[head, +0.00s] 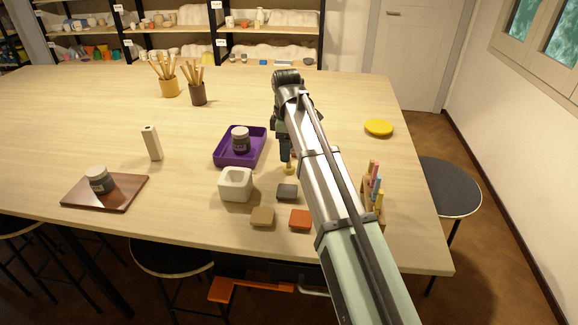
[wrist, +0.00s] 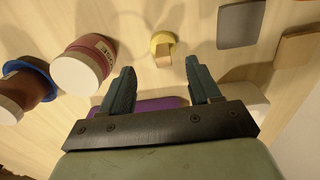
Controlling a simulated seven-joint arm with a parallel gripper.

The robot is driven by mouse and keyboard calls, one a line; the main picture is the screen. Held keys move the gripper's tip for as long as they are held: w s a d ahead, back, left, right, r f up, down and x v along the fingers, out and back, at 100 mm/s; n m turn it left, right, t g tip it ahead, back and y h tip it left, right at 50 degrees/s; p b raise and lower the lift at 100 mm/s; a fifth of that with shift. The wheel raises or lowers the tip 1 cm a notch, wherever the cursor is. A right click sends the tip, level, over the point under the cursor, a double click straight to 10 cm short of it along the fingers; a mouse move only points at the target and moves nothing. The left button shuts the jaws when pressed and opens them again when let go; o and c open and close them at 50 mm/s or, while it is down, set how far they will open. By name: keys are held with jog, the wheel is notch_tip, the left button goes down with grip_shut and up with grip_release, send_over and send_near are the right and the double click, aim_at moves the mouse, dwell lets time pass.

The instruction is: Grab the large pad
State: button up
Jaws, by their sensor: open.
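The larger of two yellow round pads (head: 379,128) lies flat on the table at the right in the head view, near the right edge. It does not show in the wrist view. A smaller yellow pad (head: 289,168) with a wooden block on it stands by my gripper. It also shows in the wrist view (wrist: 162,39), just past the fingertips. My gripper (wrist: 160,66) is open, with nothing between its fingers. In the head view my gripper (head: 286,150) is over the table, right of the purple tray (head: 220,158) and left of the larger pad.
Two jars (wrist: 84,66) (wrist: 27,92) are close on the left in the wrist view. The grey tile (head: 287,192), brown tile (head: 262,217), orange tile (head: 300,219) and white pot (head: 236,185) are nearer. A pencil holder (head: 373,207) stands right of my arm.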

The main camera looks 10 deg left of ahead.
aim_at(288, 166)
jog(key=shift+s+d+f, duration=0.1)
jog(key=shift+s+f, duration=0.05)
jog(key=shift+f, duration=1.2)
jog(key=shift+s+d+f, duration=0.1)
jog(key=shift+s+f, duration=0.05)
jog(key=shift+f, duration=1.15)
jog(key=c, duration=1.1)
